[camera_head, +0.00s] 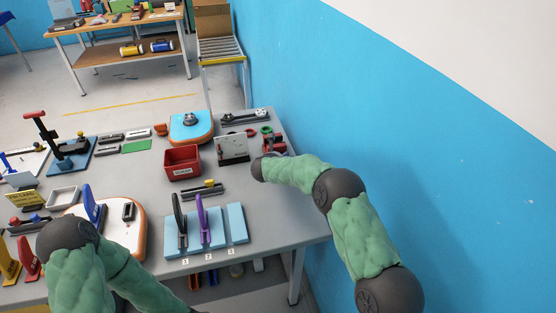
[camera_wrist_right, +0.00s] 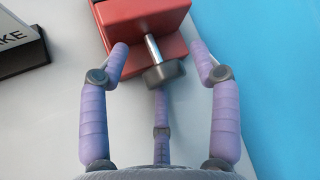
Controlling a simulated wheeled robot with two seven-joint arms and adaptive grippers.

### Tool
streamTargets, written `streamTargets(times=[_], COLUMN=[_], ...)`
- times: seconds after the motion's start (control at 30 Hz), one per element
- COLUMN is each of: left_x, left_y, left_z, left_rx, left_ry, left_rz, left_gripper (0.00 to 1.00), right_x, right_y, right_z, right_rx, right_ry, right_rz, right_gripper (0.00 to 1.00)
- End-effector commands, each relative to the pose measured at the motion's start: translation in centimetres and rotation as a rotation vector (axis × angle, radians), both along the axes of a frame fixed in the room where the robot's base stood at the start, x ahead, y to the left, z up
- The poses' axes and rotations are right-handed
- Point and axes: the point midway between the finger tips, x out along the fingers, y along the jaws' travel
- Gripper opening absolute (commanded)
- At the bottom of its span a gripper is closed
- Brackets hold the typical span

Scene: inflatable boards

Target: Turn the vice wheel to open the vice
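The red vice (camera_head: 273,142) stands at the back right of the grey workbench, close to the blue wall. In the right wrist view the red vice body (camera_wrist_right: 150,25) fills the top, with a metal shaft ending in a dark round wheel (camera_wrist_right: 166,75). My right gripper (camera_wrist_right: 158,50) is open, its purple fingers on either side of the shaft and wheel, with a third finger below. The side fingers look apart from the wheel; contact of the lower finger cannot be told. In the head view the right gripper is mostly hidden behind my wrist. My left gripper is outside the picture.
A red bin (camera_head: 182,163), a whitish panel (camera_head: 232,149) and a blue-topped board (camera_head: 191,125) stand left of the vice. The blue wall (camera_head: 400,130) bounds the right side.

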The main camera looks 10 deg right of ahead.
Motion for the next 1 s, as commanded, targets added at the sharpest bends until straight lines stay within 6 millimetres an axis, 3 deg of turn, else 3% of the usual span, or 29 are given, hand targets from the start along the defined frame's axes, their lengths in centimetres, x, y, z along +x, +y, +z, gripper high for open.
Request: streamTargets(times=[0.6, 1.0], left_x=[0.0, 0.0], left_y=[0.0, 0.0], left_z=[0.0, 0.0], left_rx=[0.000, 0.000], left_ry=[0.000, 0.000], left_rz=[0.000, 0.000], left_gripper=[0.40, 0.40], right_x=[-4.8, -5.7], right_y=[2.8, 3.2], right_z=[3.9, 4.6], right_rx=[0.001, 0.001], right_ry=[-0.001, -0.001], right_rz=[0.003, 0.002], right_gripper=[0.63, 0.63])
